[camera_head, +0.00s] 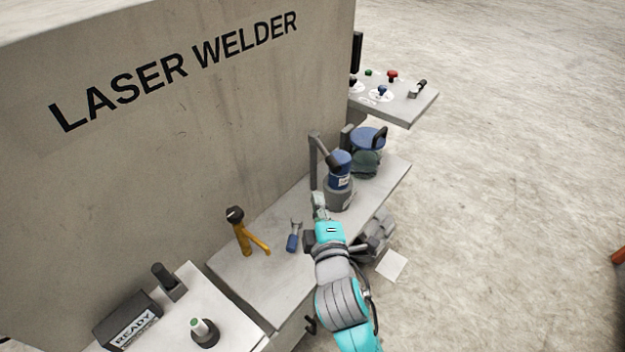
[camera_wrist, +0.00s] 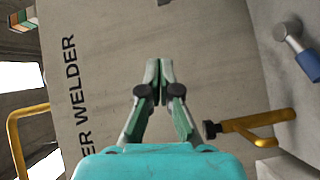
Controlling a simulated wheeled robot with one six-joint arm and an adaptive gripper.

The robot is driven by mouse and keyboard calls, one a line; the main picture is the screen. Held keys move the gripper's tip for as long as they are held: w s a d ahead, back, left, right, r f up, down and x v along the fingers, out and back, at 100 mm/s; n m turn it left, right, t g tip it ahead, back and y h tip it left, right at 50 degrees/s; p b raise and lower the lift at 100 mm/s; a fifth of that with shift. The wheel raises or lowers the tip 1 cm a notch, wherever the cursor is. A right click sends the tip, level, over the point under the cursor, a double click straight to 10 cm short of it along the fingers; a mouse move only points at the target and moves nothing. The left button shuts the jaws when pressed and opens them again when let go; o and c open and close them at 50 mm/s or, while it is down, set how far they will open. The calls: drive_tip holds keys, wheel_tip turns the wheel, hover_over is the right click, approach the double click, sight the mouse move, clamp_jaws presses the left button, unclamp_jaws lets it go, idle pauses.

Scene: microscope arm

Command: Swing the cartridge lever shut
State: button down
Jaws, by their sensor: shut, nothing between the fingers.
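A blue cartridge-like cylinder (camera_head: 341,168) stands upright in a grey round base on the welder's bench. A grey post with a dark-ended arm (camera_head: 322,152) bends over beside its top; it looks like the lever, but I cannot tell for certain. My gripper (camera_head: 318,203) is in front of the grey base, to its lower left in the head view; whether it touches is unclear. In the wrist view my gripper (camera_wrist: 159,68) has its fingertips together and nothing between them, with the welder's grey wall behind. The cylinder is not visible in the wrist view.
A yellow forked handle with a black knob (camera_head: 242,230) and a small blue-handled piece (camera_head: 293,236) stand left of my arm; the yellow one also shows in the wrist view (camera_wrist: 255,127). A blue-topped jar (camera_head: 367,145) stands behind the cylinder. A button panel (camera_head: 400,97) juts out beyond.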

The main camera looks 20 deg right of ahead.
sight(332, 167)
drive_tip(key=w+d+f, duration=0.1)
drive_tip(key=w+d, duration=0.4)
drive_tip(key=w, duration=0.5)
drive_tip(key=shift+w+f, duration=0.15)
idle(0.4)
drive_tip(key=shift+d, duration=0.85)
drive_tip(key=w+d, duration=0.1)
drive_tip(key=d, duration=0.5)
drive_tip(key=shift+w, duration=0.2)
